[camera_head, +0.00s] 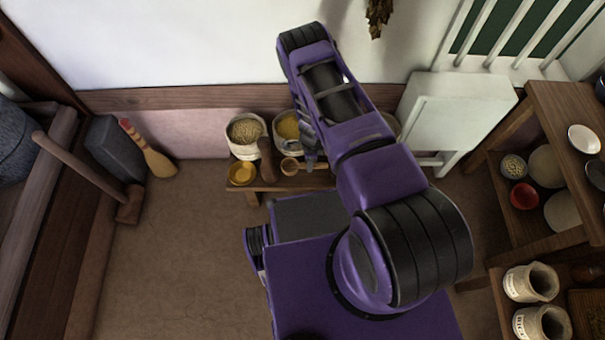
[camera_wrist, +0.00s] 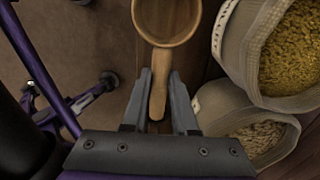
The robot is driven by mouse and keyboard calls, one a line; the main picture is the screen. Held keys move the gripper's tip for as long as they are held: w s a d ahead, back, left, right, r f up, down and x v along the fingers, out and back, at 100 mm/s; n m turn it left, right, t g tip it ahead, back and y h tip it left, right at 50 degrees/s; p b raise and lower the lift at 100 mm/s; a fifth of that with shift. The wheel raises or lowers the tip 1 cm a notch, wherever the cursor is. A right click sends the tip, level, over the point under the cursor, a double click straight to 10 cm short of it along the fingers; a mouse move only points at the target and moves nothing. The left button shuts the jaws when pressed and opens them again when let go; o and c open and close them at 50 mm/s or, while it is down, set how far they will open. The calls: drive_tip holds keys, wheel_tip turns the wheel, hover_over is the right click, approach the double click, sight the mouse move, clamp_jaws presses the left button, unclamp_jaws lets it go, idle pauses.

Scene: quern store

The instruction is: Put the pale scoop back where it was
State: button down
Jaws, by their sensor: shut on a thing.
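The pale wooden scoop (camera_wrist: 166,22) is in my gripper (camera_wrist: 161,80), its round bowl pointing away from the fingers. The two grey fingers are shut on its handle, one on each side. In the head view the scoop (camera_head: 289,166) shows at the low wooden bench (camera_head: 292,185), with my gripper (camera_head: 309,156) just right of it. I cannot tell whether the scoop touches the bench or is held above it. My arm hides part of the bench's right side.
An open grain sack (camera_head: 245,131) and a yellow-filled sack (camera_head: 286,127) stand behind the scoop. A dark wooden cylinder (camera_head: 266,160) and a yellow bowl (camera_head: 241,173) are left of it. A white cabinet (camera_head: 452,108) stands right.

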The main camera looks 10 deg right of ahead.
drive_tip(key=shift+f+b, duration=0.6)
drive_tip(key=shift+f, duration=2.6)
drive_tip(key=shift+f, duration=0.2)
drive_tip(key=c, duration=0.7)
unclamp_jaws()
drive_tip(key=shift+r, duration=0.1)
wheel_tip(320, 180, up, 12)
drive_tip(key=shift+r+p, duration=0.15)
drive_tip(key=shift+p, duration=1.1)
drive_tip(key=shift+d, duration=0.1)
